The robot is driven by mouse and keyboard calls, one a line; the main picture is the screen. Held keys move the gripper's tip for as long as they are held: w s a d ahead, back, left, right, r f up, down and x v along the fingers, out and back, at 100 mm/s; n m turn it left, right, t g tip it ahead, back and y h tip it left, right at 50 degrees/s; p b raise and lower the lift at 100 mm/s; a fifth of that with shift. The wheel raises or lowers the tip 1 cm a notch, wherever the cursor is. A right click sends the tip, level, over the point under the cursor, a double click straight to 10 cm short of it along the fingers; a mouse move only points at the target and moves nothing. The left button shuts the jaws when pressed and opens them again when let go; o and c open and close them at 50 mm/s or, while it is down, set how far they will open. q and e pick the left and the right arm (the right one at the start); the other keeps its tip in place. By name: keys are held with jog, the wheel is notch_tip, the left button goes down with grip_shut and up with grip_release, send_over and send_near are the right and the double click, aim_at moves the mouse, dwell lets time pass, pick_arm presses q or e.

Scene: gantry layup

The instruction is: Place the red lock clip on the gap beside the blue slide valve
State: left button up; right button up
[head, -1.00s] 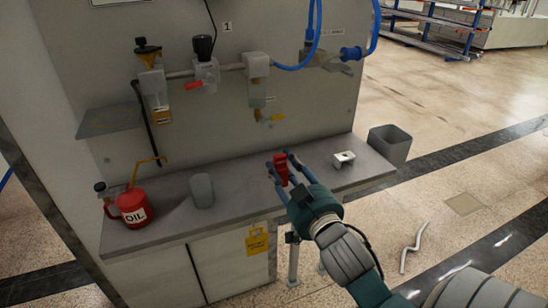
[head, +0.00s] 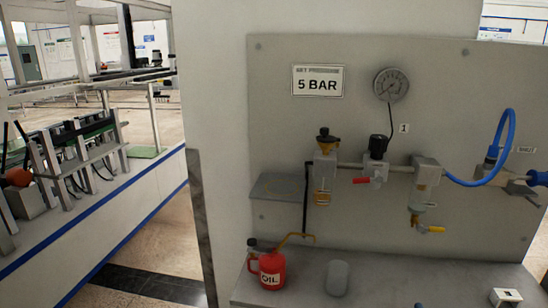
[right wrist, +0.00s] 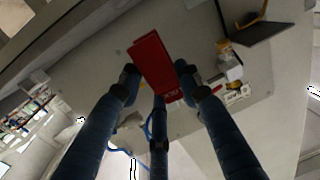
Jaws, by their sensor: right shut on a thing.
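The red lock clip (right wrist: 152,55) is held between the fingers of my right gripper (right wrist: 157,72) in the right wrist view, with part of its white lettering showing. The right gripper is shut on it, away from any surface. In the head view, a grey fitting (head: 514,184) at the right end of the pipe line has blue ends and a blue hose (head: 513,135). It looks like the blue slide valve. The gap beside it is too small to make out.
The panel carries a gauge (head: 391,84), a regulator (head: 377,160) with a red lever and a drain with a yellow handle. A small shelf (head: 278,187) juts out at left. The bench holds a red oil can (head: 271,271), a grey cup (head: 337,278) and a white block (head: 506,299).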

jog(key=w+a+n+y, duration=0.1)
jog(key=a+y, duration=0.1)
jog(key=a, duration=0.7)
jog(key=shift+w+n+y, duration=0.3)
jog(key=shift+w+n, duration=0.1)
jog(key=shift+r, duration=0.1)
